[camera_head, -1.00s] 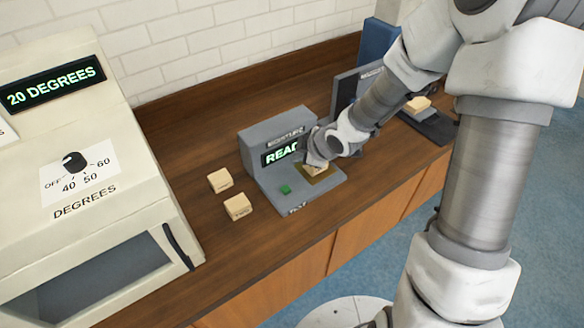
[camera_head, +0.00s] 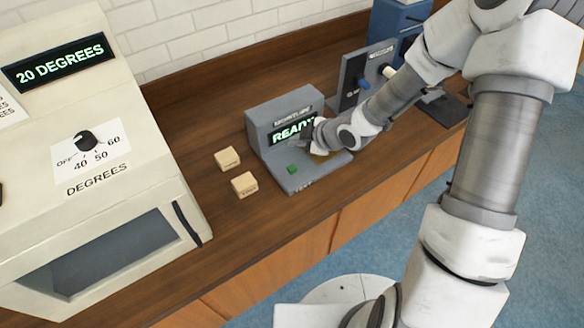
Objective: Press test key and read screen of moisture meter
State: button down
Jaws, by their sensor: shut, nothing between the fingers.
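The grey moisture meter (camera_head: 262,121) stands on the wooden counter, with a lit screen (camera_head: 290,130) in its upright part. The green letters read "READY", with the last letter partly covered by my gripper. The green test key (camera_head: 292,169) is on the meter's base at the front left and is uncovered. My gripper (camera_head: 307,141) is shut and empty, in front of the screen's right end and above the base, up and right of the key. It is apart from the key in the picture. A yellowish patch (camera_head: 322,157) on the base shows beneath it, mostly hidden.
Two small wooden blocks (camera_head: 228,158) (camera_head: 244,184) lie on the counter left of the meter. A cream oven (camera_head: 150,185) reading "20 DEGREES" stands at the left. A grey upright device (camera_head: 352,82) and a blue one (camera_head: 391,23) stand behind my arm.

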aim_at(296, 170)
notch_tip(296, 170, down, 8)
jog(key=b, duration=0.7)
jog(key=shift+f, duration=0.15)
dwell(1.5)
jog(key=shift+f+b, duration=0.4)
jog(key=shift+f, duration=0.05)
jog(key=shift+f+b, duration=0.5)
jog(key=shift+b, duration=0.05)
dwell(0.5)
jog(key=shift+r, duration=0.1)
jog(key=shift+r+p, duration=0.8)
jog(key=shift+r, duration=0.1)
notch_tip(296, 170, up, 5)
jog(key=p, duration=0.4)
